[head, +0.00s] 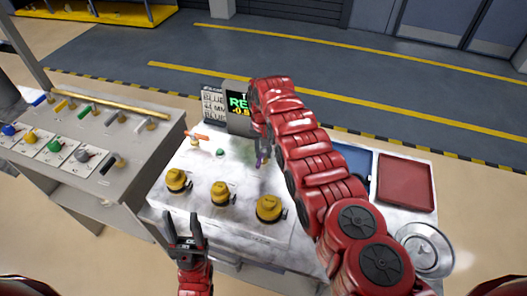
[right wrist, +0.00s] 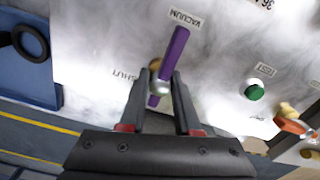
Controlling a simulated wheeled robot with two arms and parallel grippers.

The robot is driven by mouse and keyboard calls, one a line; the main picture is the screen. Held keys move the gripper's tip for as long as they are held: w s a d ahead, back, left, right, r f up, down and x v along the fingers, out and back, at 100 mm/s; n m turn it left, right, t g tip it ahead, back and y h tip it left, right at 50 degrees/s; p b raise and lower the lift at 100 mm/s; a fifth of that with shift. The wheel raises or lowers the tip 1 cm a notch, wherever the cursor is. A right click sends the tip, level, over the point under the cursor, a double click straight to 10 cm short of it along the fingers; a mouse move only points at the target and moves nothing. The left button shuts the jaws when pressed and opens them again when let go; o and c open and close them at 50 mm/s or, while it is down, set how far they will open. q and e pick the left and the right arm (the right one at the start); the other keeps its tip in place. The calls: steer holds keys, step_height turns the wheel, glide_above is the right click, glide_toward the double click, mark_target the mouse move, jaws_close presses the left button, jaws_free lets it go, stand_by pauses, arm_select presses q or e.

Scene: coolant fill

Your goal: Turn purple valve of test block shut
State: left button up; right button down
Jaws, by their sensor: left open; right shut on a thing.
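The purple valve handle (right wrist: 174,53) sits on the white test block (head: 225,175). In the right wrist view its long end points at the VACUUM label (right wrist: 186,18), and the SHUT label (right wrist: 125,76) lies to its left. My right gripper (right wrist: 159,84) is shut on the purple handle, with one finger on each side near its pivot. In the head view my right arm hides much of this spot, and only a bit of purple (head: 262,159) shows. My left gripper (head: 186,222) is open and empty at the block's front left edge.
Yellow knobs (head: 220,192) line the block's front. An orange-handled valve (head: 197,138), a green button (head: 220,152) and a display (head: 238,106) are behind. Red (head: 405,183) and blue trays lie at the right, near a round metal lid (head: 425,248). A lever panel (head: 85,150) stands left.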

stand_by(0.3)
steer(key=n+b, duration=0.2)
steer(key=shift+f+n, duration=0.2)
steer(key=shift+n, duration=0.1)
steer(key=n+b, duration=0.6)
steer(key=shift+b, duration=0.35)
steer(key=shift+n+b, duration=0.65)
steer(key=shift+n, duration=0.45)
steer(key=n+b, duration=0.1)
steer(key=n, duration=0.1)
steer(key=shift+r+n, duration=0.1)
steer(key=shift+n, duration=0.3)
steer(key=n, duration=0.4)
steer(key=shift+n, duration=0.3)
